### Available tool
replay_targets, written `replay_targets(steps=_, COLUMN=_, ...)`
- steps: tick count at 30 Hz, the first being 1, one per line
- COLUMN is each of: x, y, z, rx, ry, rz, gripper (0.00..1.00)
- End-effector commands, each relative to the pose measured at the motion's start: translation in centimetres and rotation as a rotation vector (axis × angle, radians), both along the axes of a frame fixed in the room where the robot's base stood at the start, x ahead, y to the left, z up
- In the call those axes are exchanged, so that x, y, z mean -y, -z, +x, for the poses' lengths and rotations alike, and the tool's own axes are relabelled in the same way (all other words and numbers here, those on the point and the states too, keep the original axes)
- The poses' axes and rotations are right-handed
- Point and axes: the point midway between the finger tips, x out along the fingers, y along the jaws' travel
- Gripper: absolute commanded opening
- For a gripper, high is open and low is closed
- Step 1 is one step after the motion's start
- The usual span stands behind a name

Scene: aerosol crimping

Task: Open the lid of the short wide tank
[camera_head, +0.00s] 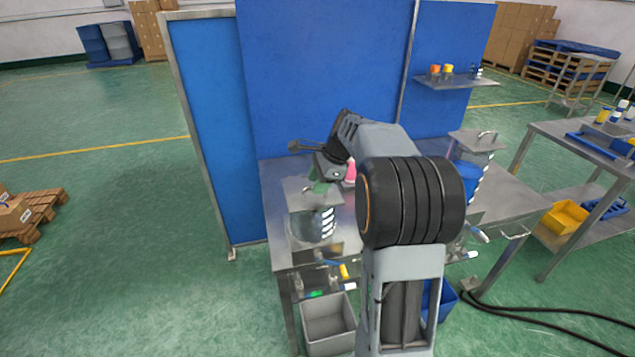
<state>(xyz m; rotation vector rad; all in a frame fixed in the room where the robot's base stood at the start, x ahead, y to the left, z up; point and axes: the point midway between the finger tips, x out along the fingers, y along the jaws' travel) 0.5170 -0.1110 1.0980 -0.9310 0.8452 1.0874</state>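A clear, squat tank (308,226) with bright reflections on its right side stands at the left of the metal table; it looks like the short wide tank. A flat grey lid (298,194) lies over its top. My gripper (318,184) is just above the lid, pointing down, near the lid's middle where a small green part shows. The lid's handle is hidden or too small to make out. I cannot tell whether the fingers touch it or are open or shut. My arm hides the middle of the table.
A second tank (466,172) with blue contents and a handled lid (478,141) stands at the right of my arm. Blue panels (325,70) rise behind the table. A shelf (455,83) holds small bottles. A pink item (350,172) is partly hidden behind my gripper. A grey bin (328,335) is below.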

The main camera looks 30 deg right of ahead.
Motion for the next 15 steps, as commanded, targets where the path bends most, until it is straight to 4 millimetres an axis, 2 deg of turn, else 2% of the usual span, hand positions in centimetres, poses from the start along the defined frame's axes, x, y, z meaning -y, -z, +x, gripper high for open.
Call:
replay_targets(steps=11, x=-0.17, y=0.47, z=0.12, rx=0.000, ry=0.000, rz=0.000, gripper=0.38)
replay_targets(steps=15, x=-0.16, y=0.46, z=0.11, rx=0.000, ry=0.000, rz=0.000, gripper=0.27)
